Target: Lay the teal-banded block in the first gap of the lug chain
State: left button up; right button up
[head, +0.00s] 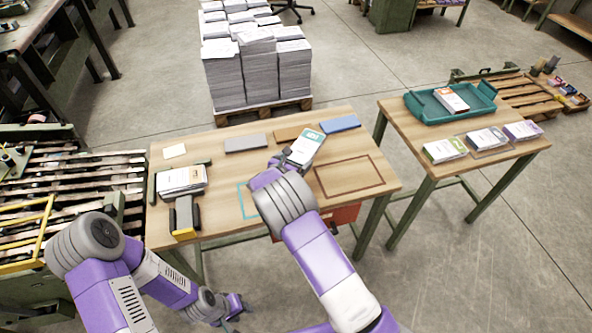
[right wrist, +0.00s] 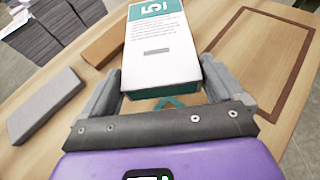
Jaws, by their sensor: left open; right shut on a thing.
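The lug chain (head: 75,190) appears to be the slatted conveyor left of the table; I cannot tell which gap is first. My left gripper (head: 238,306) is open and empty, low in front of the table, apart from block and chain.
Grey (head: 245,143), brown (head: 287,133) and blue (head: 340,124) slabs lie along the table's back. A paper stack (head: 180,179) and a black-and-yellow item (head: 185,217) stand at its left, beside the chain. A yellow frame (head: 47,225) spans the chain. The brown outline (head: 350,177) is empty.

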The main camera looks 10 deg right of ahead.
notch_tip(320, 180, down, 5)
jog(key=shift+b, duration=0.6)
jog(key=shift+f, duration=0.15)
jog(key=o, duration=0.8)
jog(key=shift+o, duration=0.2)
